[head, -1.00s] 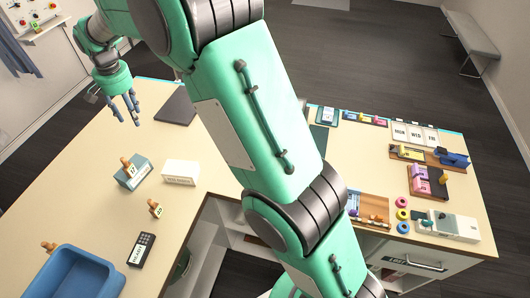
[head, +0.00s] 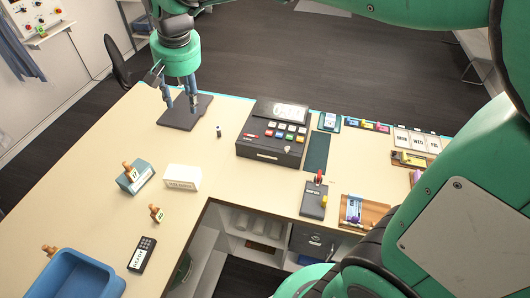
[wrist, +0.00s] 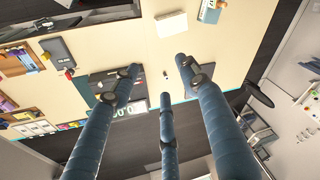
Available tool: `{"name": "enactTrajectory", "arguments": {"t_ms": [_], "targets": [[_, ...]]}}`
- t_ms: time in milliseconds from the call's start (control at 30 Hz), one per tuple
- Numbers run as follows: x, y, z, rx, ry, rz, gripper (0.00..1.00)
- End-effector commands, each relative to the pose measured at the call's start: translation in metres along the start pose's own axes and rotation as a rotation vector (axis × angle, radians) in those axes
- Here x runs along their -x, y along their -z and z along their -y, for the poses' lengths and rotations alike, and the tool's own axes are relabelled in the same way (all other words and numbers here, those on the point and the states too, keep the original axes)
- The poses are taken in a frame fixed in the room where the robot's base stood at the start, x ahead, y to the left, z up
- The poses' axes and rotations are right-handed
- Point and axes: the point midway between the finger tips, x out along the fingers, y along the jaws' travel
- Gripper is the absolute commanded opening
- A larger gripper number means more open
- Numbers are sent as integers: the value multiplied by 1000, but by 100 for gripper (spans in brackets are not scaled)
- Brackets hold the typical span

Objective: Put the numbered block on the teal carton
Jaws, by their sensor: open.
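The teal carton (head: 134,180) stands on the left part of the table. An orange-knobbed piece with a pale marked face (head: 130,171) sits on it. A similar marked piece (head: 157,213) stands on the table in front, and another (head: 48,250) is by the blue bin. I cannot tell which is the numbered block; the marks are too small to read. My gripper (head: 181,106) is open, fingers pointing down, above the dark flat pad at the far edge, apart from the carton. In the wrist view my gripper (wrist: 160,80) has its fingers spread with nothing between them.
A white labelled box (head: 182,178) stands right of the carton. A small upright item (head: 218,131) is near the dark register (head: 272,132). The dark pad (head: 186,118), blue bin (head: 75,275) and black remote (head: 141,254) are also on the table. The left tabletop has bare room.

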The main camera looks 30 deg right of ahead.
Motion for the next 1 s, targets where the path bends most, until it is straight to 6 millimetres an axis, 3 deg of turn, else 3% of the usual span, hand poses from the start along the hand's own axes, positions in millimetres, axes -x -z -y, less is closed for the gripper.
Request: {"name": "enactTrajectory", "arguments": {"t_ms": [200, 500, 1000], "targets": [[29, -44, -32, 22, 1, -40, 45], [54, -108, -70, 58, -2, -96, 45], [62, -217, -121, 117, -22, -183, 45]]}}
